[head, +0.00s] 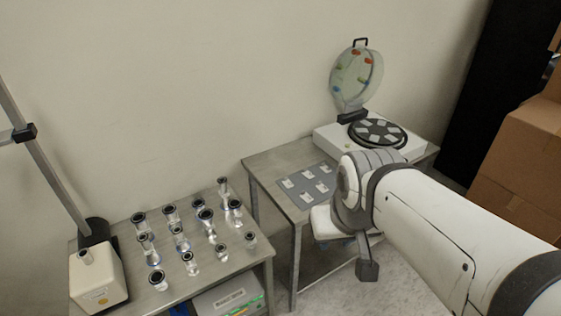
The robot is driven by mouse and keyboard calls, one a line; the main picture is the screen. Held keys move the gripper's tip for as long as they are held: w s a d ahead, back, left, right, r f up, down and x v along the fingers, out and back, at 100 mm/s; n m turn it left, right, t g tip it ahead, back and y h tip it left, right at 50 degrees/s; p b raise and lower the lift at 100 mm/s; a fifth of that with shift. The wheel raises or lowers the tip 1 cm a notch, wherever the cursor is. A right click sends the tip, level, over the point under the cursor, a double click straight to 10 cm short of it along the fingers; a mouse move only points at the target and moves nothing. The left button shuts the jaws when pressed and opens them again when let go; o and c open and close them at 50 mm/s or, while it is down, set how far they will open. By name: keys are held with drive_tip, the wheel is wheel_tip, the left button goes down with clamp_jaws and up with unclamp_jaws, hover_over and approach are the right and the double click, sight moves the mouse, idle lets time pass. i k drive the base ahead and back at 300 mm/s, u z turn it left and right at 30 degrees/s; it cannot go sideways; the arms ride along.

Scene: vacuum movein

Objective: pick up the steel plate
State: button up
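Several small pale square plates (309,174) lie on a flat grey mat (308,197) on the right metal table (262,166). More grey square pieces sit in the round black holder of the white machine (330,134) behind them. I cannot tell which piece is the steel plate. My white arm reaches in from the lower right, and its wrist is just right of the mat, above the table's front part. A dark block (367,270) hangs below the wrist. No gripper fingers can be made out, and nothing held is visible.
The machine's round clear lid (356,78) stands open. The left table (207,282) carries several metal fittings with black tops and a cream pump-like box (98,278). A gap separates the two tables. Cardboard boxes (519,160) are stacked at right.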

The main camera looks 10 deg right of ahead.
sight(288, 183)
drive_tip(key=i, duration=0.9)
drive_tip(key=u, duration=0.05)
